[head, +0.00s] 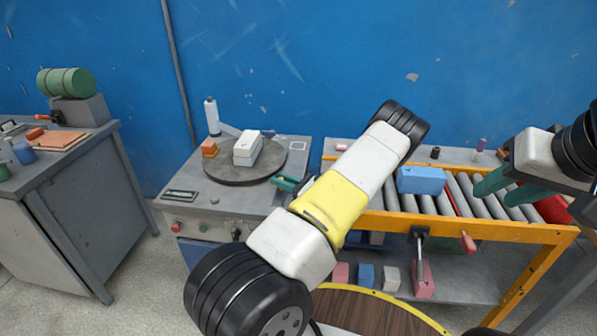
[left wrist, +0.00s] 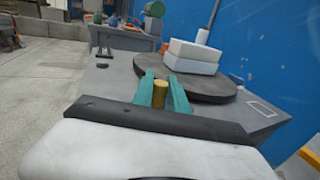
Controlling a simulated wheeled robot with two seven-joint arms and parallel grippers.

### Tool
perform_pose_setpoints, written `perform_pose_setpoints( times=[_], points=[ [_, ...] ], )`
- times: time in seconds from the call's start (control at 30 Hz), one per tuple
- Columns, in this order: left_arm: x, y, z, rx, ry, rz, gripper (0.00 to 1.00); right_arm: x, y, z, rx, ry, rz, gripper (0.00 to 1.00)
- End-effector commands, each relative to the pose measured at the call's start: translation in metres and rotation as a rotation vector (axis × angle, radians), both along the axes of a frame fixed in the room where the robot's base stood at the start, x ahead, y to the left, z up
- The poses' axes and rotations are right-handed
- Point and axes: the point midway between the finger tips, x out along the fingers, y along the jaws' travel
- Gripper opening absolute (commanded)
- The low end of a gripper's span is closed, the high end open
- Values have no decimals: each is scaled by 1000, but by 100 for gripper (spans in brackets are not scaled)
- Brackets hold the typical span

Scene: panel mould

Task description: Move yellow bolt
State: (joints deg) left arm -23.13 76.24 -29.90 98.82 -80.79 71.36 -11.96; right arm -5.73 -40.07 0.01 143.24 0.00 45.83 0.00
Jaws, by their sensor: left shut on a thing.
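The yellow bolt (left wrist: 160,94) shows in the left wrist view as a short brassy-yellow cylinder between the green fingers of my left gripper (left wrist: 163,90). The gripper is shut on it. In the head view my left gripper (head: 287,184) is at the right side of the grey workbench (head: 221,202), near the edge of the round dark turntable; the bolt cannot be made out there. My right gripper (head: 497,186) has its green fingers apart over the roller conveyor (head: 431,204), with nothing seen between them.
The turntable (head: 222,172) bears white boxes (head: 247,148) and an orange block (head: 209,148). A white bottle (head: 212,116) stands behind. A blue box (head: 421,180) sits on the rollers. A side bench (head: 65,200) stands at left. My left arm hides the middle.

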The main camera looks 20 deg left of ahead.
Motion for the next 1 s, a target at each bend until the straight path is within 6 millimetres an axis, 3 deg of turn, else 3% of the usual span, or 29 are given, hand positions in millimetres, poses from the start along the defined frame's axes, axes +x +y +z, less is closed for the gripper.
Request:
perform_pose_setpoints(
  times=[0.27, 0.3, 0.4, 0.77, 1.0],
  points=[
    [6, 0, 1, -1, -1, -10, 0, 0, 0, 0, 0, -1, 0, 36],
    [6, 0, 1, -1, -2, -10, 24, 0, 0, 0, 0, -1, 0, 36],
    [5, 0, 1, -1, -2, -9, 40, 0, 0, 0, 0, 0, 0, 36],
    [3, -4, 0, -2, 0, -7, 40, 0, 0, 0, 0, -1, 0, 36],
    [-2, -42, 0, -2, 0, -10, 40, 0, 0, 0, 0, -1, 0, 36]
  ],
)
